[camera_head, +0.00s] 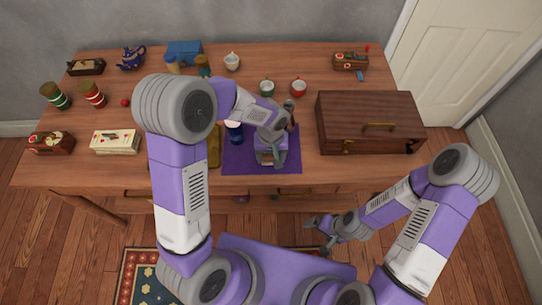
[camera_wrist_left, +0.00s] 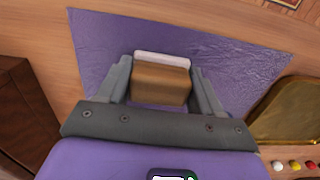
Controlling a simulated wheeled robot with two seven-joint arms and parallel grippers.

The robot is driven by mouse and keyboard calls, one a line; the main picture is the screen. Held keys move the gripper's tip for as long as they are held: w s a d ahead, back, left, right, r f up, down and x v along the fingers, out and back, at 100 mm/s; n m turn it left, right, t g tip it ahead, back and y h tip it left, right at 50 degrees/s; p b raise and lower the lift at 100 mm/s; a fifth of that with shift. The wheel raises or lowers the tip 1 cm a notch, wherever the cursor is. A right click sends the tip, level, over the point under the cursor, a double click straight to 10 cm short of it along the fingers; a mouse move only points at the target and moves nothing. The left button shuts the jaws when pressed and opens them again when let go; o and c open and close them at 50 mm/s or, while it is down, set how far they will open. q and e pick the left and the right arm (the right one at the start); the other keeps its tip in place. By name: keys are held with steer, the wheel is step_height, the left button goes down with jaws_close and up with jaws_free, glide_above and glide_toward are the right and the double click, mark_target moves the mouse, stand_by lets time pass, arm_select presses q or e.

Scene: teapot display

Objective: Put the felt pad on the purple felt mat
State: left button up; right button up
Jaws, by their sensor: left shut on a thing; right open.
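The purple felt mat (camera_head: 233,165) lies flat near the table's front edge, and it fills the middle of the left wrist view (camera_wrist_left: 235,60). My left gripper (camera_head: 270,157) is over the mat. In the left wrist view its fingers (camera_wrist_left: 160,85) are shut on the felt pad (camera_wrist_left: 160,82), a brown block with a pale layer along one edge. The pad appears over the mat; I cannot tell whether it touches it. In the head view the pad is mostly hidden by my gripper. My right gripper (camera_head: 325,232) is open and empty, in front of the table.
A dark wooden chest (camera_head: 370,120) stands right of the mat. A gold tray (camera_wrist_left: 290,105) lies beside the mat, partly hidden by my left arm in the head view. A dark blue jar (camera_head: 235,133) stands at the mat's back left. Cups (camera_head: 298,87) stand behind the mat.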

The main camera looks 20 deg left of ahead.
arm_select(q)
steer(key=shift+f, duration=0.15)
steer(key=o, duration=1.1)
steer(key=shift+r, duration=0.35)
step_height(320, 180, up, 12)
steer(key=p, duration=0.4)
steer(key=shift+f, duration=0.15)
